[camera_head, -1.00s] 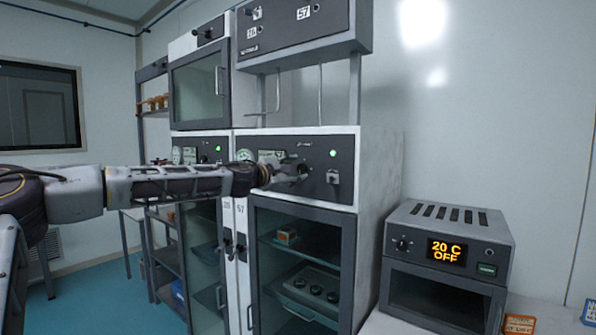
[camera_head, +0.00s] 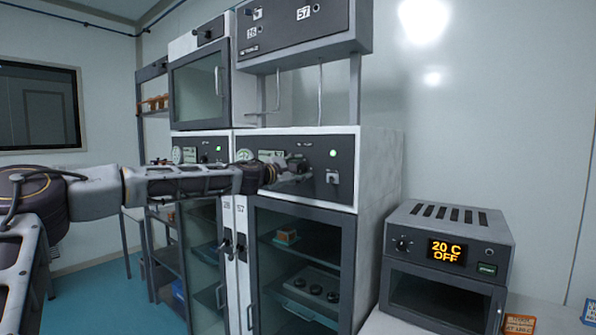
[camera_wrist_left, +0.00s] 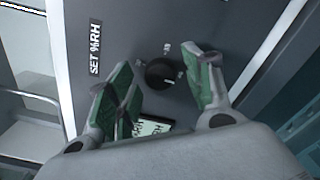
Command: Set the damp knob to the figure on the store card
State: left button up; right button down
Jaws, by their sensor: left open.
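A round black knob (camera_wrist_left: 160,73) with a pale mark sits on a grey panel, beside a label reading "SET %RH" (camera_wrist_left: 95,47). My left gripper (camera_wrist_left: 160,88) is open, its green-padded fingers on either side of the knob, with visible gaps. A pale green display or card (camera_wrist_left: 155,126) is partly hidden behind the gripper. In the head view the left gripper (camera_head: 288,171) is at the dark control panel (camera_head: 318,155) of the right-hand cabinet and hides the knob. No store card figure can be read for certain. My right gripper is not in view.
Glass-doored cabinets (camera_head: 301,277) stand below the panel. An oven-like unit (camera_head: 445,262) showing "20 C OFF" stands at the right, with an orange-edged card (camera_head: 519,324) in front.

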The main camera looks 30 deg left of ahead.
pick_arm(q)
jog(key=c, duration=1)
